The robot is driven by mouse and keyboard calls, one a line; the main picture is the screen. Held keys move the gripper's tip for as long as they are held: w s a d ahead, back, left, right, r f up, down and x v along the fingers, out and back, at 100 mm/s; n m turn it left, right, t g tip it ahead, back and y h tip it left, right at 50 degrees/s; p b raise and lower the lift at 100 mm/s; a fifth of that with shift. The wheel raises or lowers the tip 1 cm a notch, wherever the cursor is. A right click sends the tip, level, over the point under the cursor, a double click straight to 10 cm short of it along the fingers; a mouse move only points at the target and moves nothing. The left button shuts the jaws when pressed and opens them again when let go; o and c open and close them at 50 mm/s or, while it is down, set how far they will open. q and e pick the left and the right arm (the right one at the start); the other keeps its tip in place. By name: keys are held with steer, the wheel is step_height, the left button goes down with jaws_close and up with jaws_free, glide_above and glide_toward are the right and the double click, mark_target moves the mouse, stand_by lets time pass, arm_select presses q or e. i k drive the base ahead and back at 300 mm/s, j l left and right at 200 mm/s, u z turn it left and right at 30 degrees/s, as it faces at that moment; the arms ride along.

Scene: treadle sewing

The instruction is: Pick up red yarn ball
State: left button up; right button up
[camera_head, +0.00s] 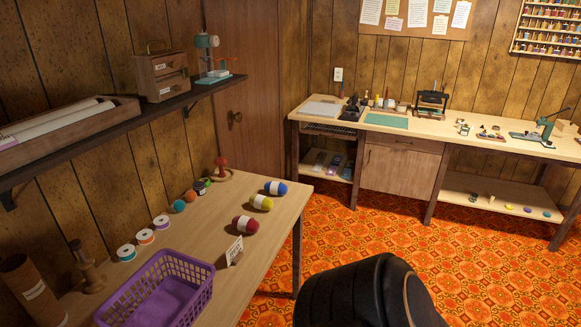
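The red yarn ball (240,224), dark red with a pale band, lies on the wooden table (210,236) at the left. It is the nearest of three yarn balls in a row near the table's right edge. A yellow yarn ball (259,204) and a blue yarn ball (273,188) lie behind it. A small white card (234,251) stands just in front of the red ball, apart from the purple basket (207,282). Neither of my grippers shows in the head view.
Thread spools (146,236) and small balls (178,206) line the table's wall side. A dark shelf (120,120) overhangs that side. A large black rounded shape (360,293) fills the bottom middle. A workbench (402,126) stands at the back, with open patterned floor (400,230) before it.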

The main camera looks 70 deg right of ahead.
mark_target(248, 224)
steer(key=z, duration=2)
steer(key=i+l, duration=2.25)
steer(key=l, duration=0.3)
steer(key=i+l+u, duration=0.1)
steer(key=u, duration=0.25)
steer(key=i+l+u, duration=0.1)
steer(key=u, duration=0.25)
steer(key=l+u, duration=0.15)
steer(key=u, duration=1.7)
steer(key=i+l, duration=0.05)
